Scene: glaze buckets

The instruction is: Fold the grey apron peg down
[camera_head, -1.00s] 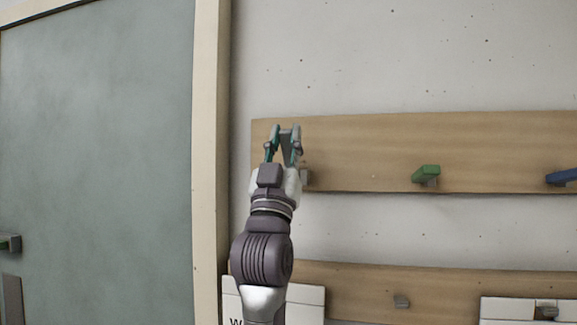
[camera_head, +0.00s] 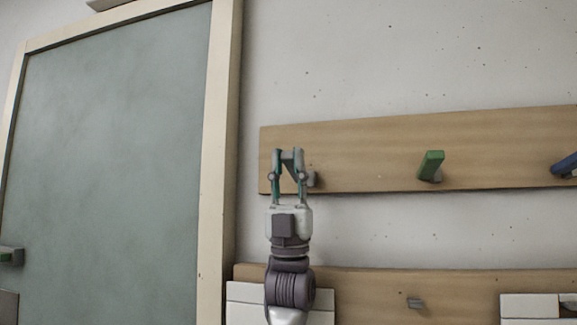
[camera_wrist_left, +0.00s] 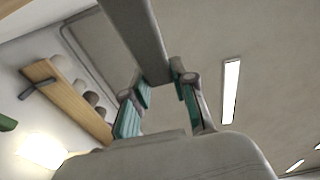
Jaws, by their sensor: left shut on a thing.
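The grey apron peg (camera_head: 291,160) is at the left end of the upper wooden board, on the wall. My left gripper (camera_head: 289,168) is in front of it, with its fingers pointing up and shut on the peg. Part of the peg is hidden by the fingers, and its grey mount shows just to the right. In the left wrist view, the peg (camera_wrist_left: 136,30) is a long grey bar coming down from the top, its end between the fingertips (camera_wrist_left: 158,88). My right gripper is in neither view.
The upper board (camera_head: 365,152) also carries a green peg (camera_head: 431,166) and a blue peg (camera_head: 566,166) to the right. A lower board (camera_head: 370,287) has a small grey hook (camera_head: 415,303). A framed grey-green panel (camera_head: 120,160) stands at the left.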

